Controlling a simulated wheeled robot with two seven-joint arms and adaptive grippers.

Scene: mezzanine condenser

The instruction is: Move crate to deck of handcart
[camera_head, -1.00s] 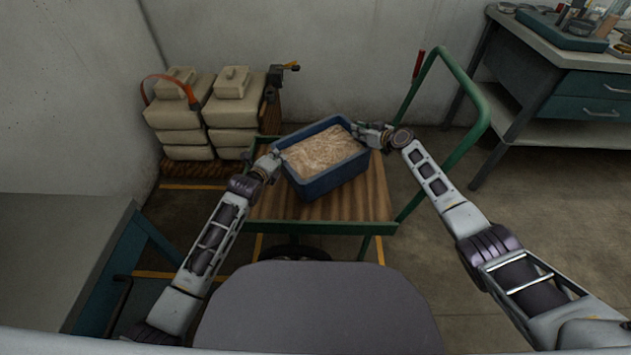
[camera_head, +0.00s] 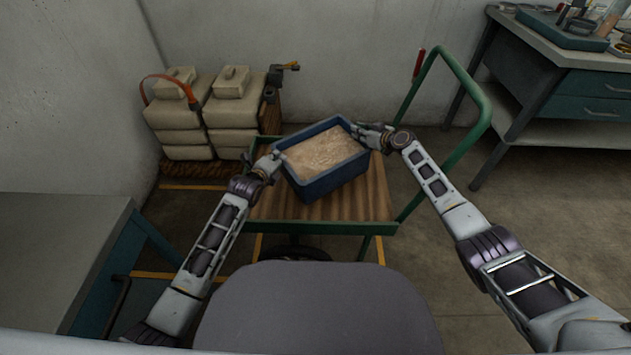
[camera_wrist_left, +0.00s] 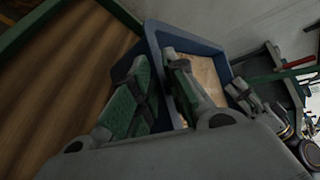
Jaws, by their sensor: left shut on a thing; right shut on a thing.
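The blue crate (camera_head: 335,181), filled with pale shavings-like material, is over the wooden deck (camera_head: 373,203) of the green-framed handcart. I cannot tell whether its base touches the deck. My left gripper (camera_head: 275,159) is shut on the crate's left end wall. My right gripper (camera_head: 361,131) is shut on its right end wall. In the left wrist view, the left gripper's fingers (camera_wrist_left: 160,85) straddle the crate's blue rim (camera_wrist_left: 205,45), with the wooden deck (camera_wrist_left: 60,85) to the left. The crate's underside is hidden.
The handcart's green handle (camera_head: 470,75) rises at the right. Stacked beige containers (camera_head: 185,110) stand on a pallet behind left. A workbench (camera_head: 570,75) with drawers is at the back right. A grey table (camera_head: 65,240) stands at the near left.

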